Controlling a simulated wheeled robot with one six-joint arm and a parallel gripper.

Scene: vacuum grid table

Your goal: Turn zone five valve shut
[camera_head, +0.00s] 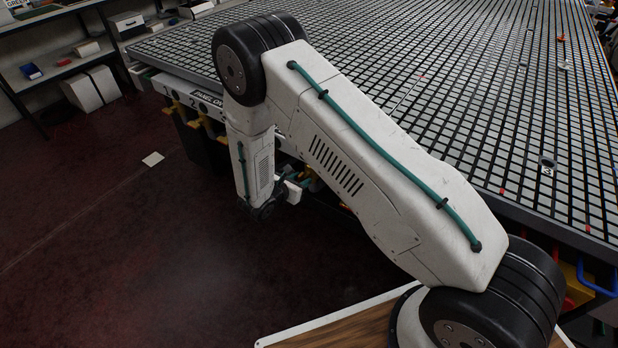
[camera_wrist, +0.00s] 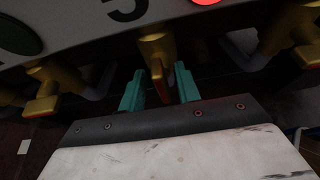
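The zone five valve (camera_wrist: 156,48) is yellow and shows in the wrist view under the black 5 on the pale panel (camera_wrist: 85,22). Its handle (camera_wrist: 158,80), yellow with an orange-red side, hangs narrow and nearly upright in the picture. My gripper (camera_wrist: 160,90) is open, with one teal finger on each side of the handle. A dark gap shows on the left; on the right the finger is very close, and I cannot tell if it touches. In the head view my arm hides this valve and most of the gripper.
Neighbouring yellow valves sit close by on the left (camera_wrist: 43,92) and right (camera_wrist: 292,35). A red light (camera_wrist: 206,2) glows on the panel. The grid table (camera_head: 420,75) overhangs the valve row. Open dark red floor (camera_head: 120,240) lies to the left, with shelves (camera_head: 45,75) beyond.

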